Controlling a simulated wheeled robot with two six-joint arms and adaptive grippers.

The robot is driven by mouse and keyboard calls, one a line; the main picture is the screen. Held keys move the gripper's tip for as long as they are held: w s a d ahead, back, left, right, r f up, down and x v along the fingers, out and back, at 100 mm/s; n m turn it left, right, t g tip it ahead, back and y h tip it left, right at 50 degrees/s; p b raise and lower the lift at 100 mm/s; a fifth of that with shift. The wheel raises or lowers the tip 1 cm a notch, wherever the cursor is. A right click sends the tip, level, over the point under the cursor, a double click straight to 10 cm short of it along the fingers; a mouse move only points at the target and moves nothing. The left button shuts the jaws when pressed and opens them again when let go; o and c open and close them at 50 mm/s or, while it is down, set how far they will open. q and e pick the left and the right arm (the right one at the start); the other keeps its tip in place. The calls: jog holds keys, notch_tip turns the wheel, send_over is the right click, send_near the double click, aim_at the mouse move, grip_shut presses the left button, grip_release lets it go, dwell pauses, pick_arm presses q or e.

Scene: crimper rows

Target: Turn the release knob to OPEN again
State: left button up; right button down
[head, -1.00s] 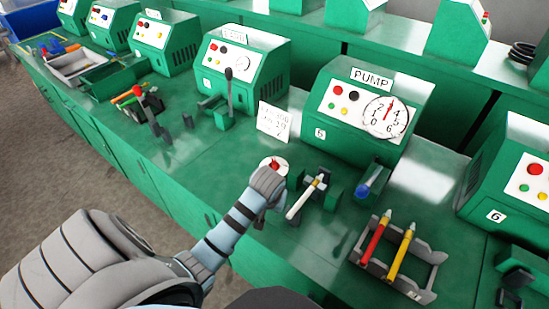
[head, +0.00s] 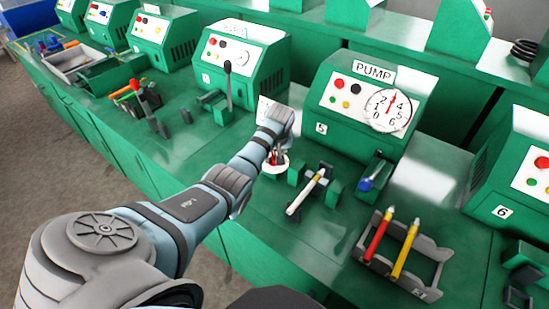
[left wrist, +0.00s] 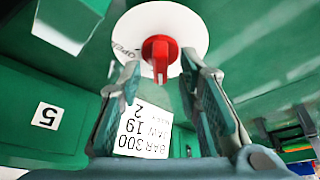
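The release knob is a red knob (left wrist: 160,52) on a white round dial (left wrist: 182,22) in the left wrist view. OPEN lettering is printed at the dial's left edge there, and the knob's narrow red bar points down in the picture. My left gripper (left wrist: 162,68) is open, with one finger to each side of the knob and no clear contact. In the head view my left gripper (head: 278,150) is over the dial (head: 270,170) and partly hides knob and dial. The green PUMP machine (head: 345,118), labelled 5, stands behind to the right with its gauge (head: 389,110). My right gripper is out of view.
A white rod (head: 302,197) sits in a green holder close right of the knob. A blue-tipped lever (head: 366,184) and a grey rack (head: 427,264) with red and yellow pens lie farther right. A printed card (left wrist: 142,135) stands by the gripper.

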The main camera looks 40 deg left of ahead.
pick_arm(q)
jog(key=shift+f, duration=0.35)
jog(key=shift+r, duration=0.1)
grip_shut()
